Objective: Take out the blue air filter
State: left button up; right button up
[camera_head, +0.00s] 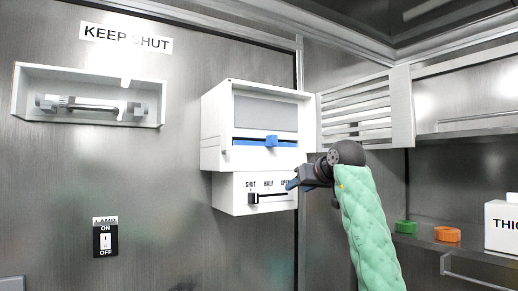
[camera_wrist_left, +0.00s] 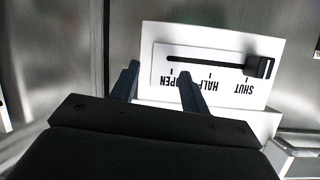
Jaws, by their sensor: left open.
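The blue air filter (camera_head: 250,142) shows as a thin blue edge with a raised tab in the slot of a white wall unit (camera_head: 212,120). Below it is a white slider panel (camera_head: 230,205) marked SHUT, HALF and OPEN. Its black slider knob (camera_head: 253,198) stands at SHUT, and the knob also shows in the left wrist view (camera_wrist_left: 259,67), upside down. My left gripper (camera_head: 290,184) is open and empty, at the OPEN end of the panel and below the filter. Its two fingers (camera_wrist_left: 158,75) show in the wrist view, apart from the knob. The filter is not visible there.
A louvred vent (camera_head: 355,108) is right of the unit. A shelf (camera_head: 440,246) at right holds a green item (camera_head: 405,227), an orange item (camera_head: 447,234) and a white container (camera_head: 502,226). A recessed handle (camera_head: 92,105) and a lamp switch (camera_head: 105,241) are on the left wall.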

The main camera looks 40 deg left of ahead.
pick_arm(q)
jog(key=n, duration=0.2)
send_near(258, 143)
jog(key=w+d+r, duration=0.2)
jog(key=w+d, duration=0.1)
jog(key=d, duration=0.1)
jog(key=shift+g, duration=0.4)
jog(key=p+x, duration=0.1)
jog(key=x, duration=0.1)
jog(key=p+x, duration=0.1)
jog(key=x, duration=0.2)
jog(key=p+x, duration=0.2)
jog(key=shift+a+r, duration=0.3)
jog(key=shift+a, duration=0.05)
jog(key=shift+a+f+y, duration=0.25)
jog(key=shift+a+y, duration=0.05)
pick_arm(e)
jog(key=s+d+f, duration=0.2)
jog(key=d+f, duration=0.1)
jog(key=f, duration=0.6)
jog(key=shift+s+f+t, duration=0.25)
jog(key=shift+s+t, duration=0.05)
jog(key=shift+t, duration=0.1)
pick_arm(q)
grip_shut()
pick_arm(e)
jog(key=shift+w+d, duration=0.1)
